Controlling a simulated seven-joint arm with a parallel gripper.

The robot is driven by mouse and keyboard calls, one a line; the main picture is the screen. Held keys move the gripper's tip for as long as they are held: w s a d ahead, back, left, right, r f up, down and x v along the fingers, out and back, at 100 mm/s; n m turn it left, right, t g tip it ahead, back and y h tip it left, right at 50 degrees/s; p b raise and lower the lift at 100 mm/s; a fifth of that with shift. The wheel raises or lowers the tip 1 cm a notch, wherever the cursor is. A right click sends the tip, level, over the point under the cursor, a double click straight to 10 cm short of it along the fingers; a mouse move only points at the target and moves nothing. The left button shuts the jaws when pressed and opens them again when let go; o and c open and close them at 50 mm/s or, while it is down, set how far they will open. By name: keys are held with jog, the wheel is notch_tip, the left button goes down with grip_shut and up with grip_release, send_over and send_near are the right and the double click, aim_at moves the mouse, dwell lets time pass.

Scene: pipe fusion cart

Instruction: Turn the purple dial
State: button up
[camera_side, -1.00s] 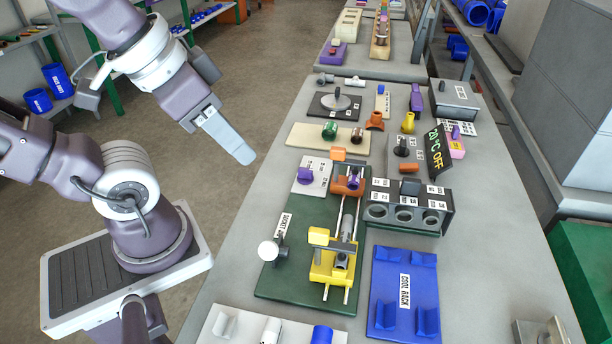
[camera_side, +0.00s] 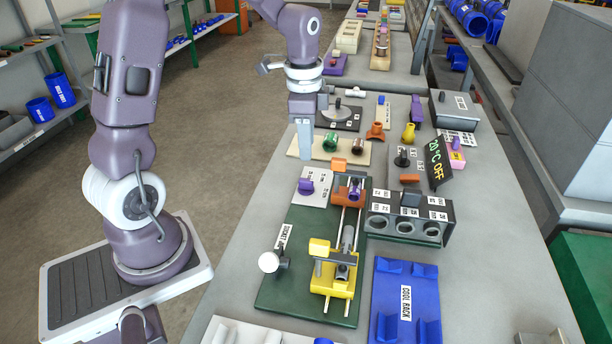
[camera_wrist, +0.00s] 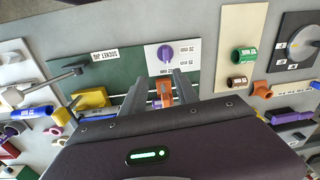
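The purple dial (camera_side: 306,186) stands on a white labelled plate (camera_side: 314,200) at the left edge of the bench. In the wrist view the dial (camera_wrist: 165,53) sits on its plate (camera_wrist: 188,50), just beyond my fingertips. My gripper (camera_side: 305,156) points down above the bench, apart from the dial and a little behind it in the side view. In the wrist view my gripper (camera_wrist: 161,74) has its two fingers spread with nothing held between them. The dial is not hidden.
A green base (camera_side: 290,290) with a yellow clamp (camera_side: 325,280) and rails lies in front of the dial. An orange clamp (camera_side: 350,193) stands close to its right. A beige board (camera_side: 305,149) with pipe fittings lies behind. A black block with round holes (camera_side: 407,226) stands further right.

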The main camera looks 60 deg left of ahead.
jog(key=m, duration=0.1)
send_over(306, 180)
jog(key=shift+g, duration=0.4)
notch_tip(306, 180, down, 4)
jog(key=shift+f, duration=0.25)
notch_tip(306, 180, down, 7)
jog(key=shift+f, duration=0.1)
grip_shut()
